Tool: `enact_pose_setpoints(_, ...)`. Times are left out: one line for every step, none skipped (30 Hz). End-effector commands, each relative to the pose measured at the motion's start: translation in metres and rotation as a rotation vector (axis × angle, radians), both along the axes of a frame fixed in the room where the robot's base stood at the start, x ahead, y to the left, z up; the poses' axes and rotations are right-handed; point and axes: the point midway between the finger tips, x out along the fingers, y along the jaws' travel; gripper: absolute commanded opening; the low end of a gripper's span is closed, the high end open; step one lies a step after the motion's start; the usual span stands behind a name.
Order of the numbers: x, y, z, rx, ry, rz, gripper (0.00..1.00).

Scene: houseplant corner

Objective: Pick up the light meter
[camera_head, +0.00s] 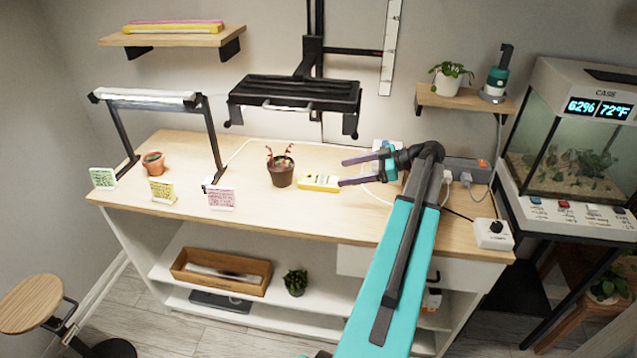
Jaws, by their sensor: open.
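The light meter (315,183) looks to be the small yellow device with a pale face lying flat on the wooden bench top, right of the brown pot. My gripper (342,173) comes in from the right with its two dark purple fingers apart. The fingertips are just beside the meter's right end, with nothing seen between them. Whether the fingers are above the meter or level with it I cannot tell. The meter is mostly unhidden.
A brown pot with a reddish plant (281,172) stands close left of the meter. A pink card (221,198), a yellow card (162,191) and a terracotta pot (153,163) are farther left. A black lamp (296,93) hangs above. A white cable runs near my gripper.

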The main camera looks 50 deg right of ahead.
Motion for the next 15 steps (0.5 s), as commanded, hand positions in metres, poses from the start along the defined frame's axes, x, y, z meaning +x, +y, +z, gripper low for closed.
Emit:
enact_pose_setpoints(0.007, 0.006, -0.002, 0.001, 0.001, 0.004, 0.7)
enact_pose_setpoints(0.01, 0.008, -0.004, 0.002, 0.0, 0.004, 0.7)
enact_pose_setpoints(0.014, 0.01, -0.006, 0.001, 0.001, 0.003, 0.7)
enact_pose_setpoints(0.018, 0.012, -0.008, 0.001, 0.001, 0.003, 0.7)
enact_pose_setpoints(0.021, 0.014, -0.009, 0.001, 0.001, 0.003, 0.7)
enact_pose_setpoints(0.025, 0.017, -0.011, 0.001, 0.001, 0.004, 0.7)
enact_pose_setpoints(0.028, 0.018, -0.013, 0.0, 0.0, 0.003, 0.7)
enact_pose_setpoints(0.031, 0.02, -0.014, 0.001, 0.0, 0.002, 0.7)
enact_pose_setpoints(0.033, 0.021, -0.016, 0.001, 0.0, 0.002, 0.7)
enact_pose_setpoints(0.035, 0.022, -0.017, 0.001, 0.0, 0.002, 0.7)
enact_pose_setpoints(0.036, 0.023, -0.018, 0.001, 0.0, 0.002, 0.7)
enact_pose_setpoints(0.038, 0.024, -0.018, 0.001, 0.001, 0.003, 0.7)
enact_pose_setpoints(0.039, 0.025, -0.019, 0.001, 0.0, 0.002, 0.7)
enact_pose_setpoints(0.039, 0.025, -0.019, 0.001, 0.0, 0.002, 0.7)
enact_pose_setpoints(0.039, 0.025, -0.019, 0.001, 0.0, 0.002, 0.7)
